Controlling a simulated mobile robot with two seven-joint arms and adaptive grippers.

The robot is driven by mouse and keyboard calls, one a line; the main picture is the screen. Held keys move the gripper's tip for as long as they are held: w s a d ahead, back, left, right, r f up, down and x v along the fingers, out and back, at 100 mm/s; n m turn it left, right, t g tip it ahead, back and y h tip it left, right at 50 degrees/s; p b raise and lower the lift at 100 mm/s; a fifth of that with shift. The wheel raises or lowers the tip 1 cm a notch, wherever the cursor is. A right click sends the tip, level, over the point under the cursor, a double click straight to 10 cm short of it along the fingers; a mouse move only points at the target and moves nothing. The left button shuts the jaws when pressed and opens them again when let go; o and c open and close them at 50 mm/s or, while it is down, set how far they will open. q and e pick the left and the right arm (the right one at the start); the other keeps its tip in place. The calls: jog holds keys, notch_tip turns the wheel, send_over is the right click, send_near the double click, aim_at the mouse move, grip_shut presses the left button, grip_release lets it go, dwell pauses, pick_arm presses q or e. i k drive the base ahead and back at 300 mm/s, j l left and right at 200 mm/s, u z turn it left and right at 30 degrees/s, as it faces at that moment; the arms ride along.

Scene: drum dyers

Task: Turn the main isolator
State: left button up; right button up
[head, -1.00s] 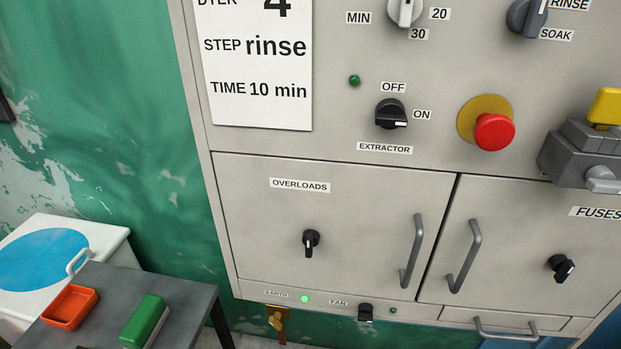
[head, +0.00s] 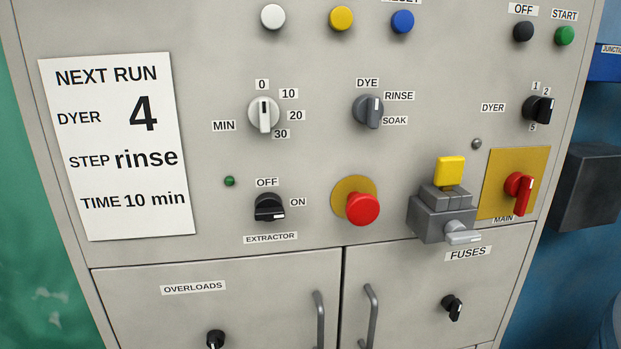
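The main isolator (head: 520,191) is a red rotary handle on a yellow plate (head: 499,203) at the right side of the grey panel in the head view. The red handle's grip points downward, slightly left. Neither of my grippers shows in the head view.
A grey block with a yellow top (head: 447,205) juts out just left of the isolator. A red mushroom button (head: 363,207) is further left. A dark box (head: 588,188) stands right of the cabinet. Cupboard doors with handles (head: 370,318) are below.

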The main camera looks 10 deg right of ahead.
aim_at(518, 185)
jog(key=z, duration=1.4)
